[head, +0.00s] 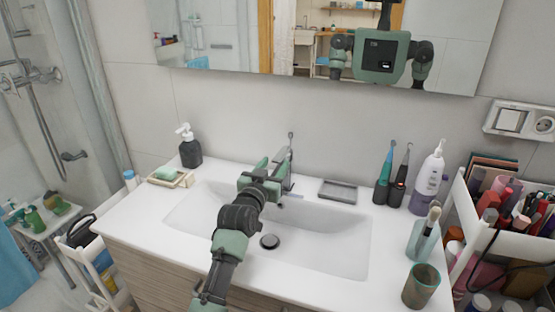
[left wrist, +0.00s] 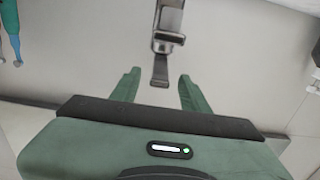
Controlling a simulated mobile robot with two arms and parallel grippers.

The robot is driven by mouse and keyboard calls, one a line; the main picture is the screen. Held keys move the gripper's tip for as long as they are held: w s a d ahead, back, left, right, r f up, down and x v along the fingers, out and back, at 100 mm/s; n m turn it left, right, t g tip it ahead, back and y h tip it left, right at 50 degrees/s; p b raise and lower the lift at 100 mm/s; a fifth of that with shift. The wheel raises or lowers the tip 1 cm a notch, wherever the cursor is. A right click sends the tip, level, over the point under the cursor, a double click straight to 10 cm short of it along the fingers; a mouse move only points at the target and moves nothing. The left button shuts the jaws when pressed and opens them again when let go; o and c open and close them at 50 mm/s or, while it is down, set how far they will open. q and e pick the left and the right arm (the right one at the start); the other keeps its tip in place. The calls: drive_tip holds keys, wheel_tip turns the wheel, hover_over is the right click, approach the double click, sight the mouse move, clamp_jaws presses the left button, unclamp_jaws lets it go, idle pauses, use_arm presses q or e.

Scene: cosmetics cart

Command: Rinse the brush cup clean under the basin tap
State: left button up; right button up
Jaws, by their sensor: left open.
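The basin tap (head: 290,172) is a slim chrome tap at the back of the white basin (head: 335,240). My left gripper (head: 272,162) is open and empty, reaching over the basin at the tap. In the left wrist view the tap's metal lever (left wrist: 161,70) shows between the two spread green fingers (left wrist: 158,77), with gaps on both sides. A brownish, speckled cup (head: 420,287) stands upright on the counter at the front right. Behind it stands a pale blue cup (head: 421,243) with a brush in it. I cannot tell which is the brush cup. My right gripper is out of view.
A grey soap dish (head: 338,191), two dark electric toothbrushes and a white-purple bottle (head: 427,180) line the counter's back right. A dark pump bottle (head: 190,152) and a soap tray (head: 171,178) stand left. A crowded cosmetics cart (head: 478,235) borders the right.

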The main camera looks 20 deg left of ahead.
sight(282, 154)
use_arm(q)
drive_tip(key=shift+w+f, duration=0.15)
drive_tip(key=shift+w, duration=1.4)
clamp_jaws()
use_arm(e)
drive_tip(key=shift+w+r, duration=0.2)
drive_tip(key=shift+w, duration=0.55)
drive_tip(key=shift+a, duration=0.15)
